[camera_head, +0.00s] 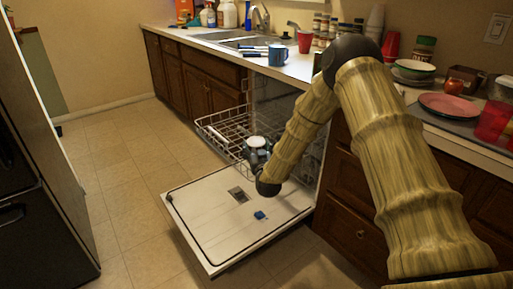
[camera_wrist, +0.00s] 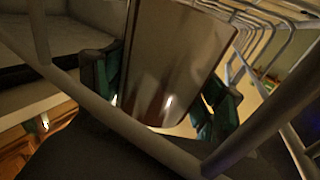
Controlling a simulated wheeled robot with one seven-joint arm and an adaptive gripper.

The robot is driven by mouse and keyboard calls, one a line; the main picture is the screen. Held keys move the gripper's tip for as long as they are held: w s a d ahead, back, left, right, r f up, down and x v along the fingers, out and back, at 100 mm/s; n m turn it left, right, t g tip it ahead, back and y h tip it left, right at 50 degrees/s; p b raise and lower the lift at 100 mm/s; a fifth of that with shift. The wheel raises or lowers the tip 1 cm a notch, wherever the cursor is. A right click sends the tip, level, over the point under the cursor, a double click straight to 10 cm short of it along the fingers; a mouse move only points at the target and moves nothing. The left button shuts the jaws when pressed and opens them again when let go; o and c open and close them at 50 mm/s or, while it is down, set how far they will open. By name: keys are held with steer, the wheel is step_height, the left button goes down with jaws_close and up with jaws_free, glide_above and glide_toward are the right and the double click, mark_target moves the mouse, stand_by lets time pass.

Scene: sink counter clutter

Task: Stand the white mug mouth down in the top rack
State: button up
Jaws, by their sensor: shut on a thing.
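The white mug (camera_head: 256,142) shows as a small pale round top at the pulled-out top rack (camera_head: 214,129) of the dishwasher. My gripper (camera_head: 258,157) is at the mug, low at the rack's right front part. In the wrist view, my gripper (camera_wrist: 160,92) has its teal fingers on both sides of the mug (camera_wrist: 178,55), shut on it. The mug's wall looks grey-brown and shiny in shadow there. Rack wires (camera_wrist: 105,105) cross close in front of the wrist camera. Whether the mug touches the rack, and which way its mouth faces, I cannot tell.
The open dishwasher door (camera_head: 205,213) lies below the rack, with a small blue thing (camera_head: 260,215) on it. A blue mug (camera_head: 278,55) and a red cup (camera_head: 304,41) stand on the counter above. Plates and bowls stand at the right. The floor at left is clear.

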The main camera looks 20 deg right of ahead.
steer(key=shift+s+f, duration=0.3)
steer(key=shift+f, duration=0.5)
steer(key=o, duration=1.3)
steer(key=shift+a, duration=0.1)
steer(key=shift+f, duration=0.1)
steer(key=shift+s, duration=0.1)
steer(key=shift+s+a, duration=0.1)
steer(key=shift+s, duration=0.45)
steer(key=s+r, duration=0.1)
steer(key=s, duration=0.9)
steer(key=shift+a+r, duration=0.2)
steer(key=shift+a, duration=0.2)
